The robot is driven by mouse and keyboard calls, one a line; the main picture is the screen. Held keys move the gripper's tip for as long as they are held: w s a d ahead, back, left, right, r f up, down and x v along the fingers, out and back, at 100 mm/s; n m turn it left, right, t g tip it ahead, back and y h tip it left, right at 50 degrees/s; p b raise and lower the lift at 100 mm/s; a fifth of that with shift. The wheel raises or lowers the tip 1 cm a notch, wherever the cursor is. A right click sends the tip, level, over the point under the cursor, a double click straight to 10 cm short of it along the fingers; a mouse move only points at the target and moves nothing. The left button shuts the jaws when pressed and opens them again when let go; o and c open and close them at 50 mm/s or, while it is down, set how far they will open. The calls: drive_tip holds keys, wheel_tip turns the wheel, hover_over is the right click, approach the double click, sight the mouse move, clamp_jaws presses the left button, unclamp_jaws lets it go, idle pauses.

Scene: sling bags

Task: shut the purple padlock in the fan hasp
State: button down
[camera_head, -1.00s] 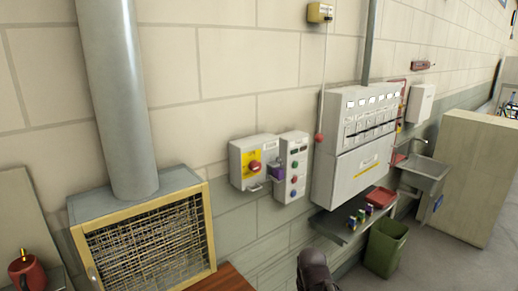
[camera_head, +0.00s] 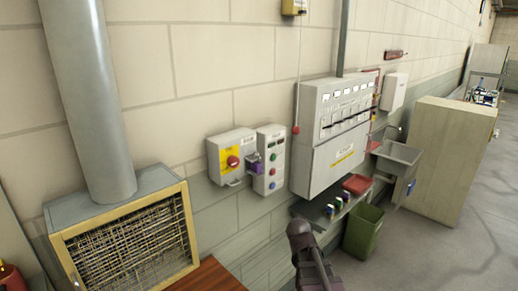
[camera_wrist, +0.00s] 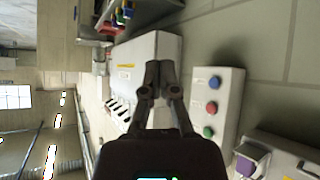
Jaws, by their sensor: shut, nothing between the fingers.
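The purple padlock (camera_head: 255,168) is at the right side of a grey switch box (camera_head: 219,173) with a yellow plate and red knob. It is small, and I cannot tell whether its shackle is open or closed. The hasp itself is not clear. In the head view my dark arm shows at the bottom centre; the fingertips are not clear.
A button box (camera_head: 270,160) stands right beside the padlock, and a large grey panel (camera_head: 318,165) is further right. Below are a shelf (camera_head: 312,213) with small coloured items, a red tray (camera_head: 357,184) and a green bin (camera_head: 362,232). A caged fan housing (camera_head: 125,245) is at left.

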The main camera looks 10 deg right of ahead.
drive_tip(key=w+r+n+t+y+p, duration=0.25)
drive_tip(key=w+r+t, duration=0.65)
drive_tip(key=r, duration=0.6)
drive_tip(key=a+r+n+y+p, duration=0.2)
drive_tip(key=a+r+n+y, duration=0.1)
drive_tip(key=r+n+y, duration=0.2)
drive_tip(key=a+r+n+g+y+p, duration=0.1)
drive_tip(key=a+r+n+y, duration=0.3)
drive_tip(key=y, duration=0.6)
drive_tip(key=shift+w+a+r+n+g+p, duration=0.25)
drive_tip(key=shift+r+n+p, duration=0.25)
drive_tip(key=shift+n, duration=0.45)
drive_tip(key=shift+y, duration=0.25)
